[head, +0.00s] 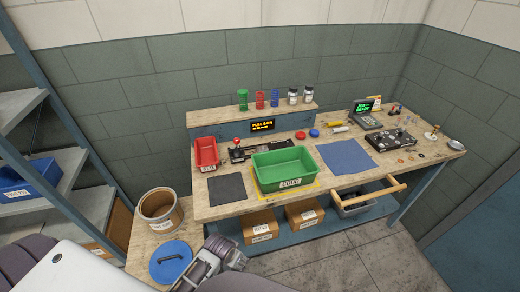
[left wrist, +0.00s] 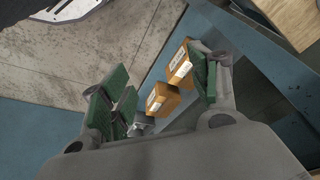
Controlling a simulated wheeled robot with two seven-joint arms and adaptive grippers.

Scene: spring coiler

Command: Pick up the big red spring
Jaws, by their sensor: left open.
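A red spring (head: 260,99) stands upright on the raised back shelf of the workbench, between a green spring (head: 242,99) and a blue spring (head: 275,98). My left gripper (head: 226,250) is low in front of the bench, well below and apart from the red spring. In the left wrist view my left gripper (left wrist: 157,82) shows its green-padded fingers spread wide with nothing held between them. The red spring is not in the left wrist view. My right gripper is not in view.
On the bench are a green bin (head: 285,168), a red bin (head: 206,153), a joystick box (head: 255,150) and a blue mat (head: 346,157). Two small jars (head: 300,95) stand right of the springs. A bucket (head: 161,208) and blue lid (head: 171,261) sit left, boxes (head: 260,226) below.

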